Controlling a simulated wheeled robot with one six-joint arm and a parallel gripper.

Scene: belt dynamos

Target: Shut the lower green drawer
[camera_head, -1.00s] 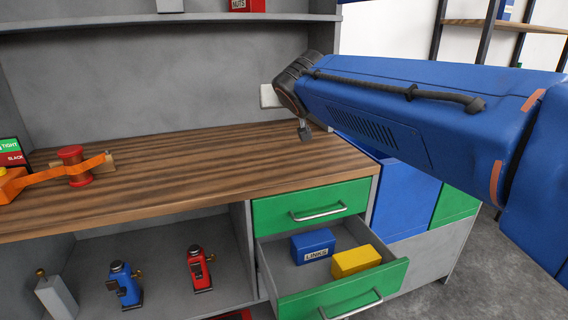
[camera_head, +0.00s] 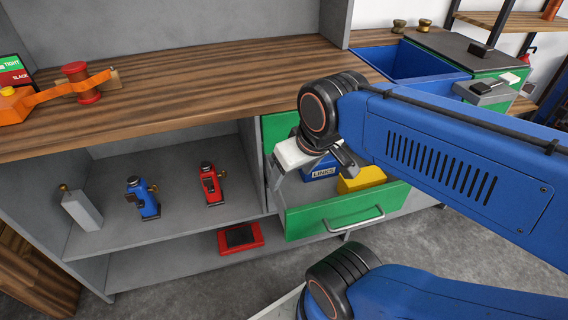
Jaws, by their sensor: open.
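The lower green drawer (camera_head: 305,218) stands pulled out below the wooden worktop, its green front and metal handle facing me. A blue box marked LINKS (camera_head: 322,171) and a yellow box (camera_head: 362,179) lie in it. The upper green drawer (camera_head: 276,130) looks flush with the cabinet, mostly hidden behind my arm. My gripper (camera_head: 336,158) is open and partly hidden by my wrist. It shows in front of the open drawer's inside, above the green front in the picture. I cannot tell whether it touches the drawer.
Left of the drawers, a shelf holds a blue tool (camera_head: 142,197), a red tool (camera_head: 210,186) and a grey block (camera_head: 82,210). A red tray (camera_head: 240,238) lies low beside the drawer. A blue bin (camera_head: 410,62) stands behind my arm.

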